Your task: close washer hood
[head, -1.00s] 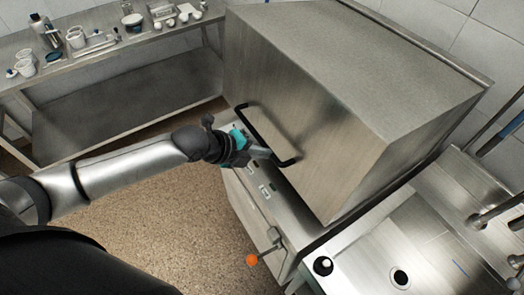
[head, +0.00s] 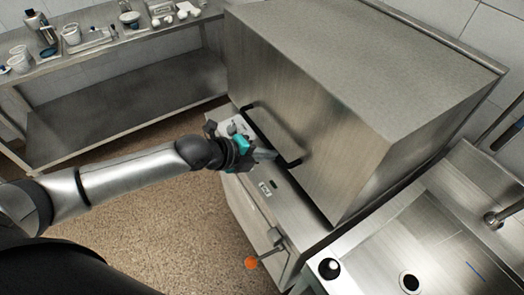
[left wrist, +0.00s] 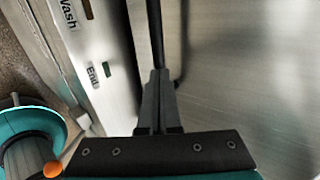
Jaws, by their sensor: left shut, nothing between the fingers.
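The washer hood (head: 330,110) is a large brushed-steel box standing low over the washer base (head: 255,210). A dark gap shows along its lower front edge. Its black bar handle (head: 268,130) runs across the front face. My left gripper (head: 264,155) is at the front, close to the lower right part of the handle. In the left wrist view its dark fingers (left wrist: 158,95) are together, in line with the handle bar (left wrist: 156,35); nothing is held between them. I cannot tell whether they touch the handle. My right gripper is out of view.
A steel sink (head: 410,245) with a tap adjoins the washer on the right. An orange-knobbed lever (head: 251,263) sticks out from the base front. A steel table (head: 110,50) with jars and utensils stands at the back left. Open floor (head: 180,220) lies before the washer.

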